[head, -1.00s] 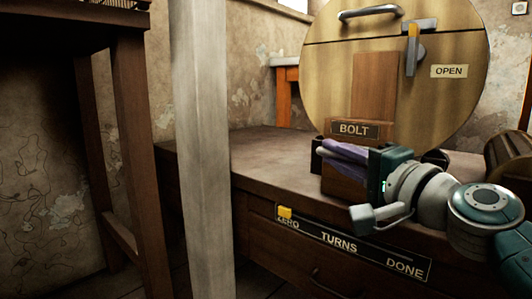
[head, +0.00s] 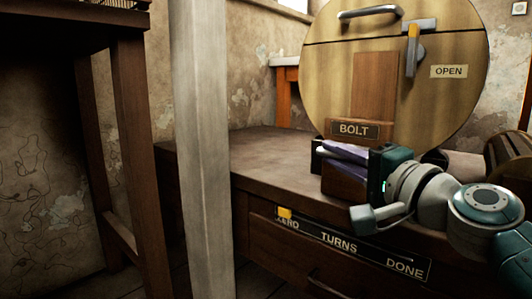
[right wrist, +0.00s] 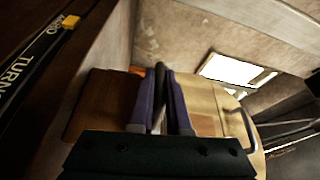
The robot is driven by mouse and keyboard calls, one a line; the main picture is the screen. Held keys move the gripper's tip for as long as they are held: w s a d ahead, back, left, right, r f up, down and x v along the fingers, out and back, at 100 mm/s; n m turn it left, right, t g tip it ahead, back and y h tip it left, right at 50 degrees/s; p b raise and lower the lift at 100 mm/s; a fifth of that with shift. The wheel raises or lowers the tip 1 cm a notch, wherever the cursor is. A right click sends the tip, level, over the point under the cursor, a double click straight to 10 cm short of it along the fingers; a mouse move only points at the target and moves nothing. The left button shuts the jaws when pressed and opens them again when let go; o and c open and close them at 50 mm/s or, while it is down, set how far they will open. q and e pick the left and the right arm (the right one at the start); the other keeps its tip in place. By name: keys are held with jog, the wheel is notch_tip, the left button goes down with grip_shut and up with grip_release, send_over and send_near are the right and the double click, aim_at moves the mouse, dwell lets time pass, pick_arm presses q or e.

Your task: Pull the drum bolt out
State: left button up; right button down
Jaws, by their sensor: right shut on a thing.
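The large round brass drum (head: 390,85) stands at the back of the bench, with a wooden block labelled BOLT (head: 354,130) in front of it. My right gripper (head: 325,153) is at the front of this block, its purple fingers pointing left. It is shut on a dark bar, which I take to be the drum bolt (right wrist: 160,74), seen between the fingers in the right wrist view. In the head view the fingers hide most of the bolt, so I cannot tell how far it sits in. My left gripper is not in view.
The drum carries a grey handle (head: 371,12), a latch with a yellow mark (head: 412,45) and an OPEN label (head: 449,72). A TURNS scale (head: 339,243) with a yellow marker is on the bench front. A pale post (head: 203,150) stands left. The bench top left of the block is clear.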

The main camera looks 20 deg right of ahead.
jog(key=shift+a, duration=0.1)
dwell(0.3)
jog(key=s+a, duration=0.1)
jog(key=s+a+p, duration=0.1)
jog(key=a, duration=0.1)
jog(key=shift+a+r, duration=0.1)
jog(key=shift+a, duration=0.05)
jog(key=c, duration=1.3)
grip_release()
jog(key=shift+c, duration=0.2)
jog(key=o, duration=0.4)
jog(key=shift+s+a, duration=0.1)
jog(key=shift+a, duration=0.1)
jog(key=shift+o, duration=0.3)
jog(key=shift+d, duration=0.1)
jog(key=shift+p, duration=0.3)
